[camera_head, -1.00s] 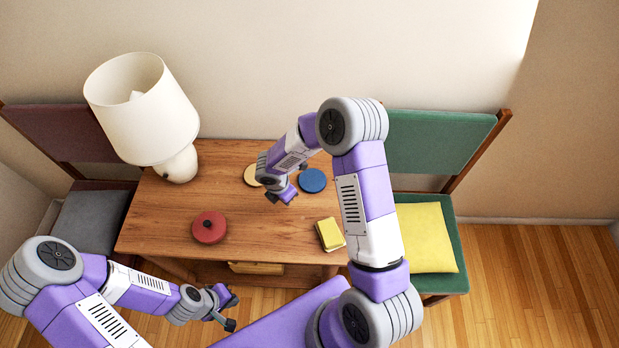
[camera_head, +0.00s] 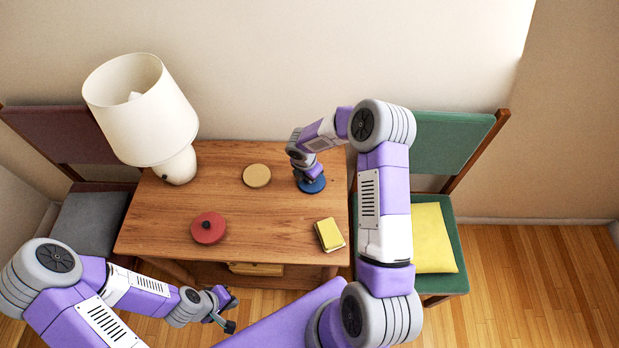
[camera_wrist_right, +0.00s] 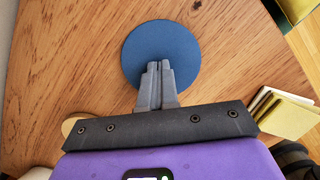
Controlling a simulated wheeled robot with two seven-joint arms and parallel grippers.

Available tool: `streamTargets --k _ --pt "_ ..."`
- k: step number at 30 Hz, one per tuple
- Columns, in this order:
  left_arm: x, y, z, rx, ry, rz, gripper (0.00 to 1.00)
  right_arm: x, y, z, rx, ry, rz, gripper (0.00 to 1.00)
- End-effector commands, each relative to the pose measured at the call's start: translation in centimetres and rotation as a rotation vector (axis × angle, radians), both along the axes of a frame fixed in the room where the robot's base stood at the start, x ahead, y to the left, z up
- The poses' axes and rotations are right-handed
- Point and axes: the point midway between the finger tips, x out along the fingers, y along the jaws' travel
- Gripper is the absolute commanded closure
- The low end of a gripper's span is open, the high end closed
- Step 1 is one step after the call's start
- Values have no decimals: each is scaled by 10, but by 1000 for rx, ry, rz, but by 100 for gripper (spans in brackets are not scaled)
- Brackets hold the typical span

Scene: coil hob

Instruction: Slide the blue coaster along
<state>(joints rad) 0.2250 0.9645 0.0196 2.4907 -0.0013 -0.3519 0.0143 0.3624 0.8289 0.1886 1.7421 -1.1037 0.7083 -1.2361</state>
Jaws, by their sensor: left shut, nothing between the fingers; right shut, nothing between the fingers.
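The blue coaster (camera_head: 312,186) lies flat near the right side of the wooden table (camera_head: 250,205), partly hidden under my right gripper (camera_head: 309,180). In the right wrist view the blue coaster (camera_wrist_right: 162,48) is a round disc, and the shut fingertips of my right gripper (camera_wrist_right: 159,68) are over its near part. Whether they touch it I cannot tell for sure. My left gripper (camera_head: 232,311) is shut and empty in front of the table's front edge, far from the coaster.
A tan disc (camera_head: 257,176) lies left of the coaster. A red lidded thing (camera_head: 208,228), a yellow block-like item (camera_head: 329,235) and a white lamp (camera_head: 145,115) are also on the table. Chairs stand at both sides; the green one (camera_head: 440,150) is close at right.

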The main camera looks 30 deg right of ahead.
Motion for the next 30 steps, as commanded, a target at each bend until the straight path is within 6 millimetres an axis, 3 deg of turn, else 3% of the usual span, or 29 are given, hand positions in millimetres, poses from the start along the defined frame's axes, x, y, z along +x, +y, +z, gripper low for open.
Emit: streamTargets --k 7,10,30 --pt "0 0 -1 0 0 0 100 -3 3 -7 7 8 2 100" --pt "0 0 -4 0 0 0 100 -7 14 -8 9 10 4 100" --pt "0 0 -49 0 0 0 100 -64 184 -8 13 11 12 100"
